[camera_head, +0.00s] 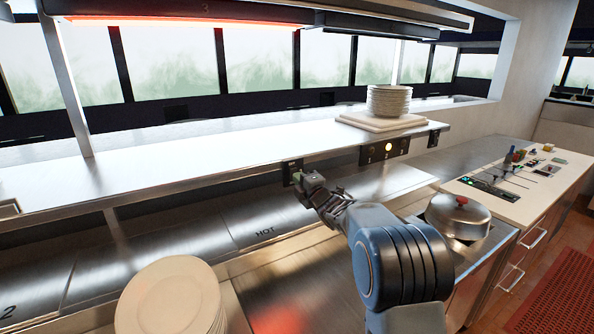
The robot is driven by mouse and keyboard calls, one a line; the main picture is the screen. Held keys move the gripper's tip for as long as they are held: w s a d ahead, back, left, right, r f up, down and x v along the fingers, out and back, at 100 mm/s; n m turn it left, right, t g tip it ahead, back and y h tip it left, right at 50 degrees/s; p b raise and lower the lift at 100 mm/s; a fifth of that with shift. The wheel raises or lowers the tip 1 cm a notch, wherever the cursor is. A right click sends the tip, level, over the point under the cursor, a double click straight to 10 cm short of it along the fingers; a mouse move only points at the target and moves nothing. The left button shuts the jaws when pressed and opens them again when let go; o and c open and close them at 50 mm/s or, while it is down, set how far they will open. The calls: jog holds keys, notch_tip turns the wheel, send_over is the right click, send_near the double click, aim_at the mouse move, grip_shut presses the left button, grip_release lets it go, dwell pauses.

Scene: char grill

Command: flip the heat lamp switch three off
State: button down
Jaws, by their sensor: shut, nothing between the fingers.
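A small black switch box (289,168) is on the front edge of the steel shelf, left of the middle of the view. My gripper (300,180) is shut and empty, with its tips right at this box. They cover part of it, and I cannot tell whether they touch the switch or how the switch is set.
Stacked plates (388,101) stand on a board on the shelf. Below are a plate stack (168,298) and a domed lid (458,217).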

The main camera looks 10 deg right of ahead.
jog(key=shift+p+x, duration=0.45)
jog(key=shift+x, duration=0.65)
jog(key=shift+w+f+b, duration=0.1)
jog(key=shift+b, duration=0.25)
jog(key=shift+r, duration=0.2)
jog(key=shift+f, duration=0.1)
jog(key=shift+s+d+b, duration=0.2)
jog(key=shift+s+b, duration=0.1)
jog(key=shift+b, duration=0.15)
jog(key=s+d+r+b, duration=0.1)
jog(key=s+d+b, duration=0.1)
jog(key=s, duration=0.4)
jog(key=s+d+b, duration=0.1)
jog(key=s+b, duration=0.1)
jog(key=s, duration=0.4)
jog(key=shift+s+d+r+b, duration=0.3)
jog(key=shift+s+d+r, duration=0.05)
jog(key=shift+d+r, duration=0.05)
